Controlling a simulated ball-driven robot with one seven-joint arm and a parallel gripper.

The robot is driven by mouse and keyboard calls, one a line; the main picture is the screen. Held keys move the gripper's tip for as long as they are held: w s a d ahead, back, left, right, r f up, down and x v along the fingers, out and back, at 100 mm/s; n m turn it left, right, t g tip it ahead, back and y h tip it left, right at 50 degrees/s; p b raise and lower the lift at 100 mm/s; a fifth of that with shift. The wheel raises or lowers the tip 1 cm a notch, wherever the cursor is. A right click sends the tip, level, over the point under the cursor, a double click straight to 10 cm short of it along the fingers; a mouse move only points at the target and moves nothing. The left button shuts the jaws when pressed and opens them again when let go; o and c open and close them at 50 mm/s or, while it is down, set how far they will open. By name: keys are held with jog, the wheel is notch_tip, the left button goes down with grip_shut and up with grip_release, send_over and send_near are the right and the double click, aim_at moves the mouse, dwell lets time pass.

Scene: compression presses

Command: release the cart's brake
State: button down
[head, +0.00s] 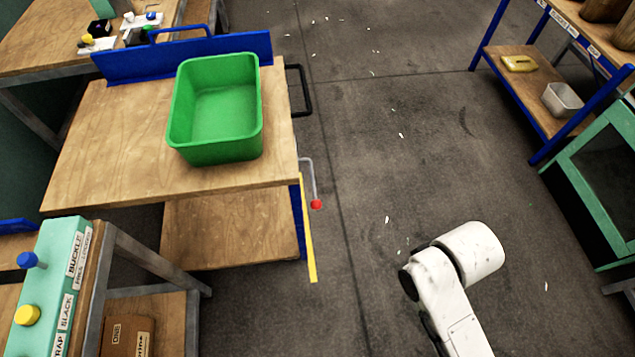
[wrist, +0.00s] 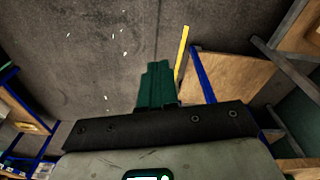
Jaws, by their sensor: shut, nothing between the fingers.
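The cart (head: 80,165) has a wooden top, a blue back panel and a lower wooden shelf. A grey bent lever with a red knob (head: 316,204) sticks out from its right side, beside a yellow strip (head: 309,240). I take this lever to be the brake. In the wrist view the yellow strip (wrist: 182,52) and a blue cart post (wrist: 200,72) lie just right of my gripper (wrist: 156,66). Its green fingers are shut together and empty, apart from the cart. The red knob cannot be made out there. The head view shows my white arm, not the fingers.
A green bin (head: 214,145) stands on the cart top, and a black handle (head: 300,90) is at its far right corner. A teal control box (head: 50,275) on a bench is at lower left. A blue-framed shelf (head: 520,95) stands at right. The floor between is open.

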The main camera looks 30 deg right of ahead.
jog(key=w+a+r+n+t+y+p, duration=0.2)
jog(key=w+r+n+t+p, duration=0.1)
jog(key=w+n, duration=0.5)
jog(key=w+a+r+n+t+y+p, duration=0.3)
jog(key=w+n, duration=0.5)
jog(key=w, duration=0.6)
jog(key=shift+r+p, duration=0.3)
jog(key=shift+r, duration=0.2)
jog(key=shift+w, duration=0.1)
send_over(316, 201)
notch_tip(316, 201, down, 7)
jog(key=shift+f+p, duration=0.2)
jog(key=shift+p, duration=0.2)
jog(key=shift+w+d+f, duration=0.2)
jog(key=shift+d+f, duration=0.05)
jog(key=shift+f, duration=0.2)
jog(key=shift+w+d+f, duration=0.15)
jog(key=shift+d+f, duration=0.05)
jog(key=shift+f, duration=0.25)
jog(key=shift+w+d+f, duration=0.25)
jog(key=shift+w+f, duration=0.05)
jog(key=shift+f, duration=0.4)
jog(key=shift+f, duration=0.1)
